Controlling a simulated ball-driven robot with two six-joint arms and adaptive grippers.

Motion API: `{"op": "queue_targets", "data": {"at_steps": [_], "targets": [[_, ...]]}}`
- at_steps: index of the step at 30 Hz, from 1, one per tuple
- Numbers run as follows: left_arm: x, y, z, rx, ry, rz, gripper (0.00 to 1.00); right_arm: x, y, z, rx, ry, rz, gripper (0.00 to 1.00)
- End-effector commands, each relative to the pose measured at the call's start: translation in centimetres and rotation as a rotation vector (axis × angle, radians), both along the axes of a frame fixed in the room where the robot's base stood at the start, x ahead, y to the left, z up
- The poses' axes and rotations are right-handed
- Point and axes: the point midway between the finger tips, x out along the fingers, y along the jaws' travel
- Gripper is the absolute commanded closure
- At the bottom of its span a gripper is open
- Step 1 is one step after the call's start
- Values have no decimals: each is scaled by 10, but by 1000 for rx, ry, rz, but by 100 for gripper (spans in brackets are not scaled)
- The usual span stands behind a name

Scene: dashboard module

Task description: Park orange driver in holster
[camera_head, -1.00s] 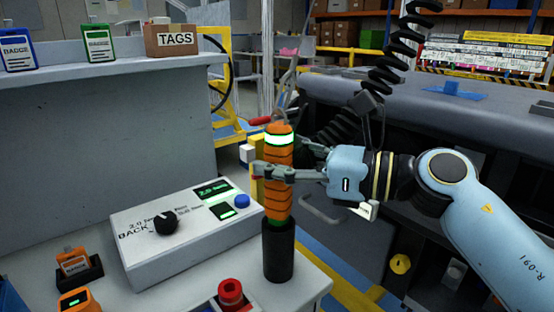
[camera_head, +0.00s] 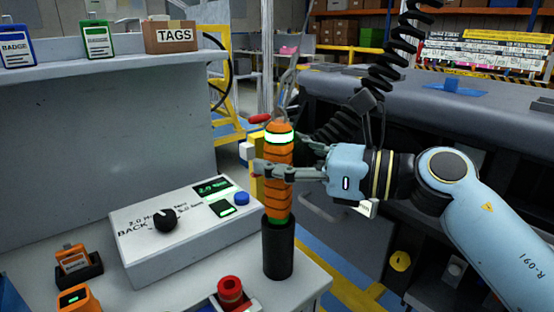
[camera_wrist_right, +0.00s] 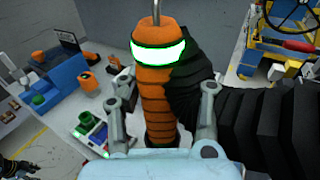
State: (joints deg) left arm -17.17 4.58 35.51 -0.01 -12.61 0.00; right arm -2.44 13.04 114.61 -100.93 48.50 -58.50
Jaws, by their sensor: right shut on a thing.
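The orange driver (camera_head: 278,185) stands upright with its lower end at the mouth of the black cylindrical holster (camera_head: 278,250) near the bench's right edge. How deep it sits inside is hidden. A glowing white-green band rings its upper part. My right gripper (camera_head: 268,170) is shut on the driver's ribbed body, reaching in from the right. In the right wrist view the driver (camera_wrist_right: 155,95) stands between the two fingers (camera_wrist_right: 160,115).
A control box (camera_head: 180,228) with a black knob, displays and a blue button lies left of the holster. A red button (camera_head: 230,290) sits in front. Orange devices (camera_head: 75,262) stand at lower left. A black coiled hose (camera_head: 390,80) hangs behind my right arm.

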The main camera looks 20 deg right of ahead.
Motion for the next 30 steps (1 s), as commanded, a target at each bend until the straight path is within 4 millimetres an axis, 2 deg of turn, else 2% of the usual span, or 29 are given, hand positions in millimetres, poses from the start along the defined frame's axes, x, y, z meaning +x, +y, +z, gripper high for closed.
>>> {"op": "queue_targets", "data": {"at_steps": [6,7,12,23,30], "targets": [[0,0,-3,0,1,0,60,0,0,-3,0,0,0,100],[0,0,-2,0,1,0,60,0,0,-3,0,0,0,64],[0,0,-2,0,1,0,60,0,0,-2,0,0,0,41],[-2,2,-2,2,2,-1,60,-3,-4,-4,-3,3,0,40],[-1,1,-2,1,1,0,60,-28,-33,-3,-10,4,2,40]]}}
